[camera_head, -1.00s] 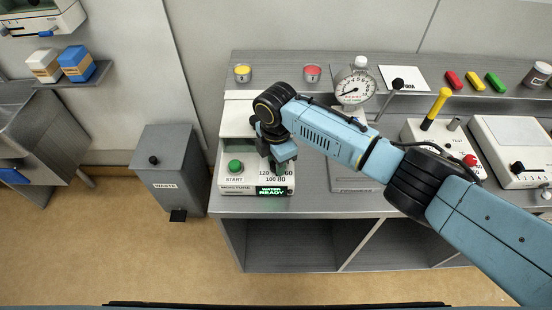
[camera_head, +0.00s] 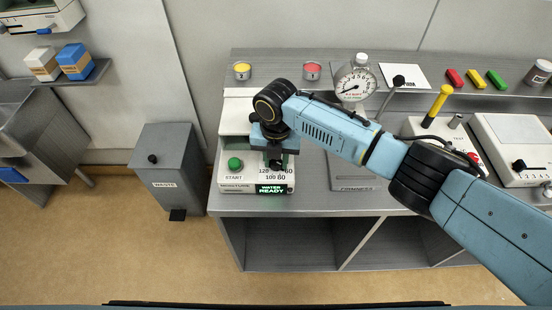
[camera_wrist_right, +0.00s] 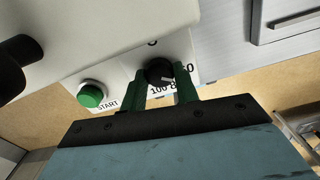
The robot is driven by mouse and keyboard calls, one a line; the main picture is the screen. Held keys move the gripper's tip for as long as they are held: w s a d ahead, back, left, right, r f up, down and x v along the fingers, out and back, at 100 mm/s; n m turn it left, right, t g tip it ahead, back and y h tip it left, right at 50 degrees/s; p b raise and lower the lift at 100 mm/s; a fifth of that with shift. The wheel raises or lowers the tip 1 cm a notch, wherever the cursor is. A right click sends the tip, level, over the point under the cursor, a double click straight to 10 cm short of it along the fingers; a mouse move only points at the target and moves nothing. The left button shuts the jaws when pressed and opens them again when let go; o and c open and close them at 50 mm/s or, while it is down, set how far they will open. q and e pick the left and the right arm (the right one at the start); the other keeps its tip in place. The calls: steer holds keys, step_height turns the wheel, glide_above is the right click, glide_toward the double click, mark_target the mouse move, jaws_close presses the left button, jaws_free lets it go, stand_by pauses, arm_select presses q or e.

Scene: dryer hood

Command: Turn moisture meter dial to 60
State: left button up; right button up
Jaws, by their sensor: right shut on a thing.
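The white moisture meter (camera_head: 229,179) stands at the left front of the bench, with a green START button (camera_head: 234,163) and a lit green "WATER READY" display (camera_head: 271,189). My right gripper (camera_head: 275,161) comes down over its dial from above. In the right wrist view the gripper (camera_wrist_right: 160,74) has its two green fingers on either side of the black dial (camera_wrist_right: 158,69), shut on it. A pale pointer mark on the dial faces lower right, toward the 80 and 60 side; the exact reading is unclear. Fingers hide part of the scale. My left gripper is not in view.
A grey waste bin (camera_head: 167,172) stands left of the bench. A round gauge (camera_head: 356,84) stands behind my right forearm. A device with a yellow handle (camera_head: 437,102) and another white device (camera_head: 511,150) are to the right. Yellow and red cups sit on the back ledge.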

mark_target(276, 162)
steer(key=shift+n, duration=1)
steer(key=o, duration=1)
step_height(276, 162, up, 14)
steer(key=shift+f+b, duration=0.25)
steer(key=shift+b, duration=0.25)
